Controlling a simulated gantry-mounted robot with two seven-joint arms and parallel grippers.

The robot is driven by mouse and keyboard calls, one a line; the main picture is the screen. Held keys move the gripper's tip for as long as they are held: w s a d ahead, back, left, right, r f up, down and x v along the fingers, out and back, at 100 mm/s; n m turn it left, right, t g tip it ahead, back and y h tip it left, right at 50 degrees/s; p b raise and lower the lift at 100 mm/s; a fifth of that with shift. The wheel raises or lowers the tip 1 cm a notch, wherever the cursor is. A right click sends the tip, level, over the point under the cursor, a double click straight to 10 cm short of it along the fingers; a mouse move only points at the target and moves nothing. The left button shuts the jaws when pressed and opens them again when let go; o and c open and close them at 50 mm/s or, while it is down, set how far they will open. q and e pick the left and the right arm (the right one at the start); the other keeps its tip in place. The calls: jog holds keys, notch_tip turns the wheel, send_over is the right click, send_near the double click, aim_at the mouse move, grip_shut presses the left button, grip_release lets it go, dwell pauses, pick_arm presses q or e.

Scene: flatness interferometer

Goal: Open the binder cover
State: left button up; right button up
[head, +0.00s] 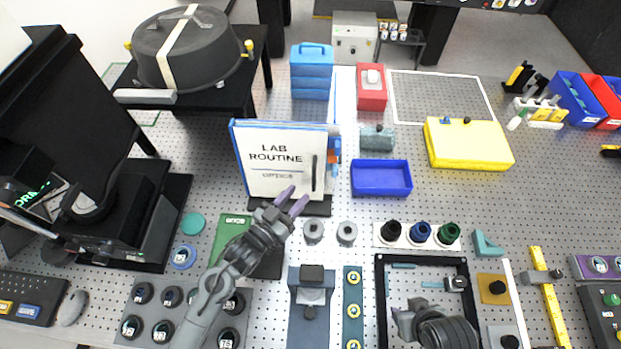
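The white binder (270,165), with a blue edge and "LAB ROUTINE OPTICS" on its front cover, stands upright on a dark base behind the middle of the bench. Its cover is closed and faces me. A dark upright mark shows on the cover's right part. My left gripper (293,201) is just in front of the cover's lower right part. Its two purple-tipped fingers are apart with nothing between them. I cannot tell whether they touch the cover.
Coloured tabs show at the binder's right edge, with a blue tray (381,178) farther right. Two grey rings (314,231) lie in front of the binder. A green book (232,232) lies under my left arm. A yellow case (467,144) lies at right.

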aim_at(313, 178)
pick_arm(q)
jog(key=shift+p+x, duration=0.3)
jog(key=shift+x, duration=3.15)
jog(key=shift+c, duration=0.5)
grip_shut()
